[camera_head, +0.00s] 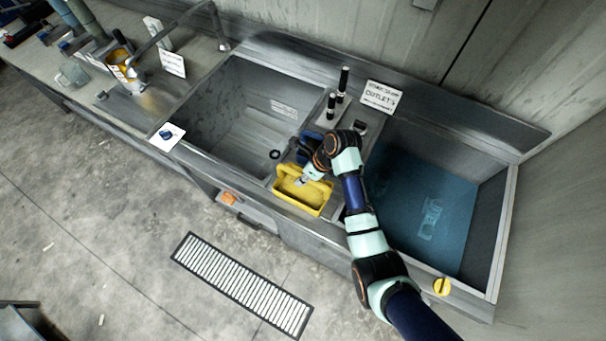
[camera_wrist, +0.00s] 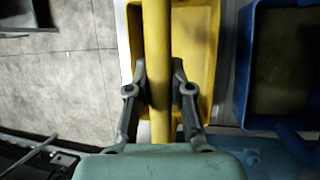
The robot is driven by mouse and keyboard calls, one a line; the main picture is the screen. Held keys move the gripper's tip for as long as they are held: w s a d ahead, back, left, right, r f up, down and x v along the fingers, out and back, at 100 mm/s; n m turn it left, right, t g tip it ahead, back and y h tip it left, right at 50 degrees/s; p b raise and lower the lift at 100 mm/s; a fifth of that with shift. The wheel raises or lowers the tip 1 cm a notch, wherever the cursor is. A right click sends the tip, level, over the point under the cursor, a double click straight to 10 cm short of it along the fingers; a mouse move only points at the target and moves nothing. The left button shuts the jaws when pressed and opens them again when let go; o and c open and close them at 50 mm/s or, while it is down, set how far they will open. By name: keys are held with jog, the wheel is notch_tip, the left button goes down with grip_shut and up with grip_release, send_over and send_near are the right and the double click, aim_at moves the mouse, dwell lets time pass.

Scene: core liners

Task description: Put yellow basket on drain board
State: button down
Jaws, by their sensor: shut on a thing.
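The yellow basket (camera_head: 298,203) is at the front of the grey strip between the two basins in the head view. It is a shallow open tray with a handle. In the wrist view the yellow basket (camera_wrist: 198,62) lies below its upright-running handle bar. My gripper (camera_head: 305,179) is over the basket, and in the wrist view my gripper (camera_wrist: 159,72) is shut on the handle bar, one finger on each side. I cannot tell whether the basket touches the surface under it. No drain board is clearly identifiable; a bare metal plate (camera_head: 152,97) lies on the left counter.
A blue basket (camera_wrist: 242,70) stands close beside the yellow one. Black-topped bottles (camera_head: 343,80) and a sign (camera_head: 380,96) stand behind. Jars and pipes crowd the left counter.

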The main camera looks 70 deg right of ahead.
jog(key=c, duration=1)
grip_release()
jog(key=shift+f, duration=0.15)
jog(key=shift+c, duration=0.2)
jog(key=p+v, duration=0.1)
jog(key=v, duration=1.1)
jog(key=shift+w, duration=0.1)
